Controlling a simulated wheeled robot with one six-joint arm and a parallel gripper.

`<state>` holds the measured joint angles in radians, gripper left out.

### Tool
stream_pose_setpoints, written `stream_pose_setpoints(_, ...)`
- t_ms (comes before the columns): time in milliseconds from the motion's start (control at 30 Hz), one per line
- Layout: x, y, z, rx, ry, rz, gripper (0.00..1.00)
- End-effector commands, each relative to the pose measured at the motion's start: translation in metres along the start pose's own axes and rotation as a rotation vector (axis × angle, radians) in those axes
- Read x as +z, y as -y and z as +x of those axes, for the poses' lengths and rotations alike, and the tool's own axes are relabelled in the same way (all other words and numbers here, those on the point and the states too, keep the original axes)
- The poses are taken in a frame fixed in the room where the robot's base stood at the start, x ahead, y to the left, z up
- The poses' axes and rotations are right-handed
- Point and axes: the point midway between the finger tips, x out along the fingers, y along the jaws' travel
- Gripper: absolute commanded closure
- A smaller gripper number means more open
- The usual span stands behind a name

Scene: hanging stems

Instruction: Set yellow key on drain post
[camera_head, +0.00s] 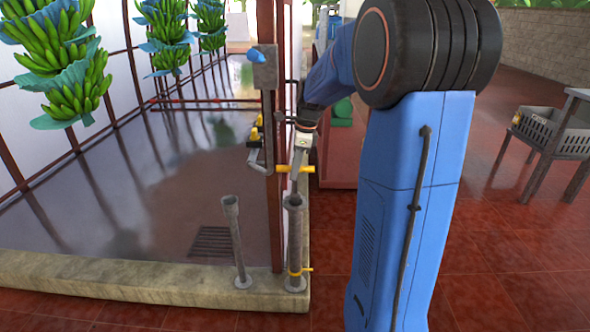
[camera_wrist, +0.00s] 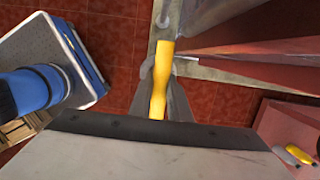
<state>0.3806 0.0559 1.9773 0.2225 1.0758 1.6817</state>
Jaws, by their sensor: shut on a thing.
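The yellow key (camera_wrist: 159,80) runs out from my gripper along the middle of the wrist view. In the head view a yellow bar (camera_head: 284,168), apparently this key, shows at my gripper (camera_head: 301,165), lying about level. My gripper is shut on the key. Two grey posts stand on the kerb below: an upright one (camera_head: 294,235) almost directly under my gripper, and a leaning one (camera_head: 237,245) to its left. I cannot tell for certain which is the drain post. The key shows above the upright post, apart from it. The jaws partly hide the key's near end.
A brown upright (camera_head: 272,150) with a grey box (camera_head: 265,68) and yellow-handled valves (camera_head: 255,130) stands close left of my gripper. A yellow piece (camera_head: 297,271) sits low on the upright post. Banana stems hang at the left. A grey crate (camera_head: 553,130) is far right.

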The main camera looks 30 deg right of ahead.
Motion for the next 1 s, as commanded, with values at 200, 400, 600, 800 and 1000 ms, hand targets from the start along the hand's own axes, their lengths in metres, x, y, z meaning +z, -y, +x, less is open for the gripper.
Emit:
stream_pose_setpoints(200, -0.001, 0.000, 0.004, -0.001, 0.000, 0.000, 1.00)
stream_pose_setpoints(400, -0.002, 0.000, 0.008, 0.000, 0.000, 0.000, 1.00)
stream_pose_setpoints(600, -0.003, 0.000, 0.012, 0.001, 0.000, 0.000, 1.00)
stream_pose_setpoints(800, -0.003, 0.000, 0.016, 0.000, 0.000, 0.000, 1.00)
stream_pose_setpoints(1000, -0.004, 0.000, 0.020, -0.001, 0.000, 0.000, 1.00)
